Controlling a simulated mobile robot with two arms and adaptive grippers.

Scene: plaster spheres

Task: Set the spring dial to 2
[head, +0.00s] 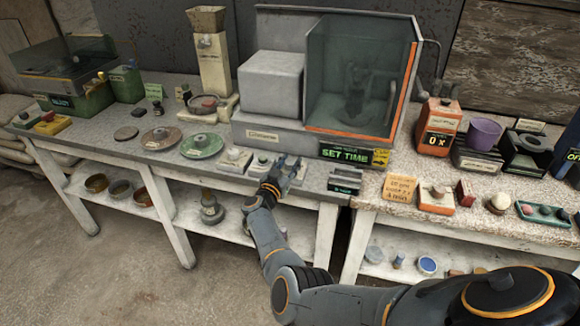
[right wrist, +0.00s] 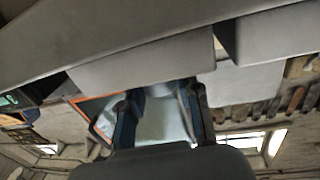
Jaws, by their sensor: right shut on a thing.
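My right gripper (head: 284,172) is at the front edge of the left table, below the large chamber machine. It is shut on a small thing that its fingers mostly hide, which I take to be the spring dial. In the right wrist view, the two dark fingers (right wrist: 164,108) reach up to a pale grey edge, and their tips are partly hidden. A small pale device with a knob (head: 261,162) stands just left of the gripper. No dial number is legible. My left gripper is not in view.
A glass-fronted chamber (head: 355,80) with a green "SET TIME" display (head: 345,154) stands behind. Green and pink round plates (head: 202,146) lie to the left. A small dark display box (head: 345,181) is close right of the gripper. An orange box (head: 438,125) stands further right.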

